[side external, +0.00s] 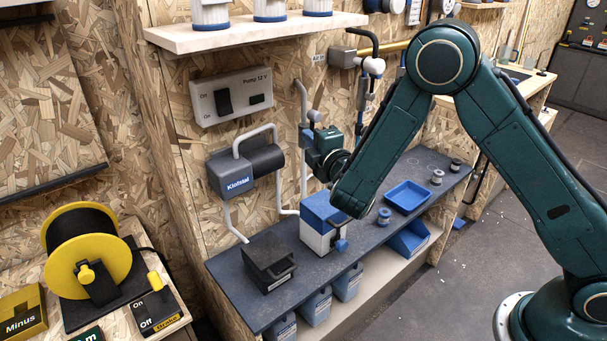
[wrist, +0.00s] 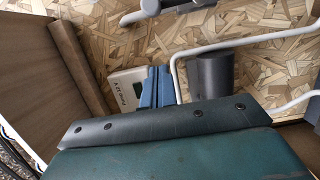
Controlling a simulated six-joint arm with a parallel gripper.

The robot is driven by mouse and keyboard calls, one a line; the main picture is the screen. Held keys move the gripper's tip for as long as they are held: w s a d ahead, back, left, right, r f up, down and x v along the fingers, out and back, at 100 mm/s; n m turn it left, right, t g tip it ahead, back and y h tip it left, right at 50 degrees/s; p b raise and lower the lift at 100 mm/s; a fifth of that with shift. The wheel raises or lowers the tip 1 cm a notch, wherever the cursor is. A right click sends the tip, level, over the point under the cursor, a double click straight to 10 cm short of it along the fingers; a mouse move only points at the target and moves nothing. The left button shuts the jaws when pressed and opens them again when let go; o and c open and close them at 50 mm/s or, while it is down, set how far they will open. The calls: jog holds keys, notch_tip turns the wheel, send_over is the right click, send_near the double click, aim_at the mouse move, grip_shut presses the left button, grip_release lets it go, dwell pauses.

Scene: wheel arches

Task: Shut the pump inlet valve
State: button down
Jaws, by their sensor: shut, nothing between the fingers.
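The pump inlet valve seems to be the blue-grey fitting (side external: 313,116) on the vertical grey pipe right of the pump. In the wrist view a similar fitting (wrist: 150,7) sits at the top edge on a pipe, with a dark grey bar running along the pipe, partly cut off by the frame. My gripper (side external: 306,137) is close by, just below the fitting in the side view. Its blue fingers (wrist: 156,86) are closed together and empty. I cannot tell whether they touch the valve; in the wrist view there is a gap between them.
The pump (side external: 246,170) hangs on the chipboard wall under the pump switch box (side external: 231,97). A shelf (side external: 255,35) juts out above. The dark bench (side external: 357,215) below holds a blue-and-white box (side external: 322,222), a black block (side external: 268,262) and a blue tray (side external: 407,197).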

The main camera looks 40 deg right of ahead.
aim_at(311, 122)
jog(key=shift+w+d, duration=1.45)
jog(key=shift+w, duration=0.2)
jog(key=shift+w+d, duration=1.4)
jog(key=shift+w, duration=0.25)
